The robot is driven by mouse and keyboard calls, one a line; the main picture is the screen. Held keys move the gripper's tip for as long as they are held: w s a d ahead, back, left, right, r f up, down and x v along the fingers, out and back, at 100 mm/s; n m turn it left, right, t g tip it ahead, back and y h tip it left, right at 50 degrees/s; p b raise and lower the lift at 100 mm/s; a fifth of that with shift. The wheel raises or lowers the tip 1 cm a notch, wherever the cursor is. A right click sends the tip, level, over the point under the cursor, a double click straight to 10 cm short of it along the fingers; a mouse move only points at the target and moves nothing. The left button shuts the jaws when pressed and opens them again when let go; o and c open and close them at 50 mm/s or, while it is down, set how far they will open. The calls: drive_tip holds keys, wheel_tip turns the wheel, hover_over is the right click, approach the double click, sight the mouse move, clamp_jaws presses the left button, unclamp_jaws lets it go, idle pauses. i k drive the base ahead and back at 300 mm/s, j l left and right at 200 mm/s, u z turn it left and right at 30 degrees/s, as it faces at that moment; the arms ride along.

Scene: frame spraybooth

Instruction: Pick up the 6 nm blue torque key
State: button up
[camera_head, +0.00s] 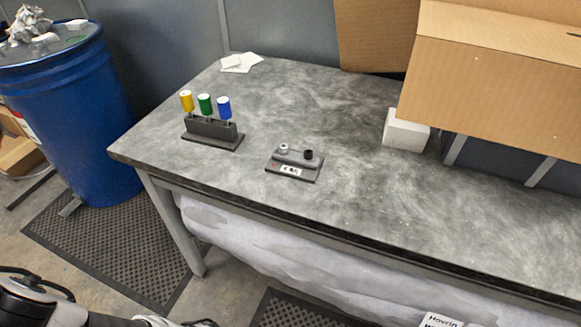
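The blue torque key (224,106) stands upright at the right end of a dark holder (212,138) on the grey table. A green key (205,104) stands in the middle of the holder and a yellow key (187,101) at its left end. Any writing on the keys is too small to read. Part of my arm shows at the bottom left, below and in front of the table. My gripper's fingers cannot be made out, and nothing touches the blue key.
A small dark fixture (294,166) with two knobs sits right of the holder. A white block (405,130) and cardboard boxes (500,80) stand at the right. A blue drum (70,120) stands left of the table (330,110). White papers (241,62) lie at the back. The front right tabletop is clear.

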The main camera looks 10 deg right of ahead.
sight(223, 103)
drive_tip(key=i+j, duration=0.3)
drive_tip(key=i, duration=0.2)
drive_tip(key=i+j+z, duration=0.15)
drive_tip(key=i+j, duration=0.15)
drive_tip(key=i, duration=0.15)
